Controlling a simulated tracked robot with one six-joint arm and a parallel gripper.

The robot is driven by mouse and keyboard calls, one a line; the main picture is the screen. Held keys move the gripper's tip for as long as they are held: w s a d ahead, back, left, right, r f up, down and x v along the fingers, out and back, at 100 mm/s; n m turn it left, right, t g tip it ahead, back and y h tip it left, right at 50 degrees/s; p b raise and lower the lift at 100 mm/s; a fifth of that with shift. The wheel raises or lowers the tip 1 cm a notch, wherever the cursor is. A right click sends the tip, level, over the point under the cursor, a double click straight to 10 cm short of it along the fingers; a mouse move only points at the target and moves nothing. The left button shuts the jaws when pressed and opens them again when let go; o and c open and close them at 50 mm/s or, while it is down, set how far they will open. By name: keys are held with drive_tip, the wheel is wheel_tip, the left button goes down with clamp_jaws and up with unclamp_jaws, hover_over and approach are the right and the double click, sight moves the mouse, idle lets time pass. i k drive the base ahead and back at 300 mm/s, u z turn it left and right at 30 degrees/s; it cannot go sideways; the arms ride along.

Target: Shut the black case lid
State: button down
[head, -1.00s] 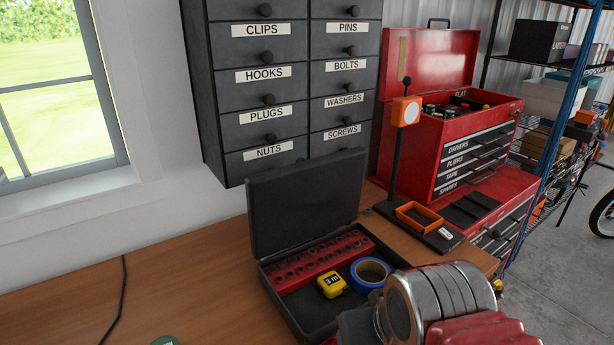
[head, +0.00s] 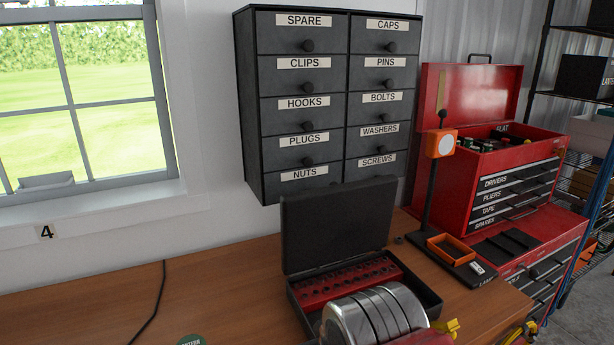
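The black case (head: 433,300) stands on the wooden workbench with its lid (head: 338,226) raised, upright and leaning slightly back. A red insert (head: 345,283) with rows of round sockets lies inside along the back. My arm's silver, ribbed link covers the front of the case, so its front contents are hidden. Yellow parts, which may belong to my gripper, show at the lower right past the arm. I cannot make out the fingertips or whether they are apart.
A labelled drawer cabinet (head: 335,105) hangs on the wall behind the lid. A black stand with an orange tray (head: 450,249) is right of the case. A red toolbox (head: 515,185) stands farther right. The bench (head: 90,300) to the left is mostly clear, with a black cable (head: 150,315).

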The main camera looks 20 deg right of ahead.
sight(333, 224)
drive_tip(key=u, duration=0.95)
drive_tip(key=k, duration=0.8)
drive_tip(key=z, duration=0.75)
drive_tip(key=i, duration=1)
drive_tip(key=z, duration=0.05)
